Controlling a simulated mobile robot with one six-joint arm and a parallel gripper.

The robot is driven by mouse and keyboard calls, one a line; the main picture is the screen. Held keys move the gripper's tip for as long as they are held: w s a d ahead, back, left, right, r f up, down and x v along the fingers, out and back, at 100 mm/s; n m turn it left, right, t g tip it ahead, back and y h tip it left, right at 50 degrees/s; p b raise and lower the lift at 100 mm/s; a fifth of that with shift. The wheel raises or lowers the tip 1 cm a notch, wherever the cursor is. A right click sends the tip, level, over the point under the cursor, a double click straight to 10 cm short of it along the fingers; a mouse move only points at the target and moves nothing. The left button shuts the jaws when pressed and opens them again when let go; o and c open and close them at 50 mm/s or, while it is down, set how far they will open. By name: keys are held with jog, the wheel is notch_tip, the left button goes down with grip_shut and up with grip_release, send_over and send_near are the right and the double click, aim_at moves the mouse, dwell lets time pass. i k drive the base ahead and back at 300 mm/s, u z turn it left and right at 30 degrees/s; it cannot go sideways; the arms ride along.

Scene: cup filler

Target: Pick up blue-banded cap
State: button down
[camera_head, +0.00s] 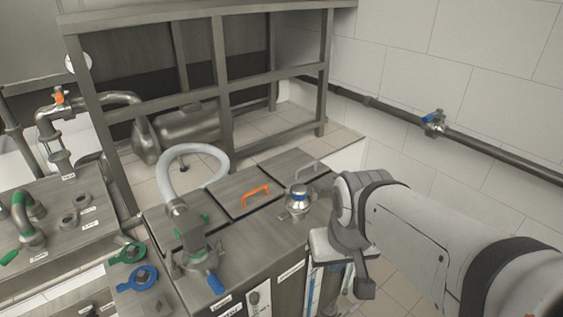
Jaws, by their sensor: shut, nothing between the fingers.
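The blue-banded cap (299,200) is a small steel cap with a blue band. It sits upright on the steel worktop (262,230), near its right part. My arm comes in from the right, and my gripper (362,286) points down to the right of the cap, beside the worktop's right end. The gripper is apart from the cap and is shut with nothing held. Its fingertips are small and partly hidden in this view.
An orange handle (255,195) and a grey handle (307,170) stand on lids behind the cap. Blue and green rings (138,279) lie further left.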

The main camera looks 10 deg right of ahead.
aim_at(298, 199)
jog(key=u, duration=2.15)
jog(key=k, duration=0.95)
jog(key=z, duration=1.5)
jog(key=i, duration=1.05)
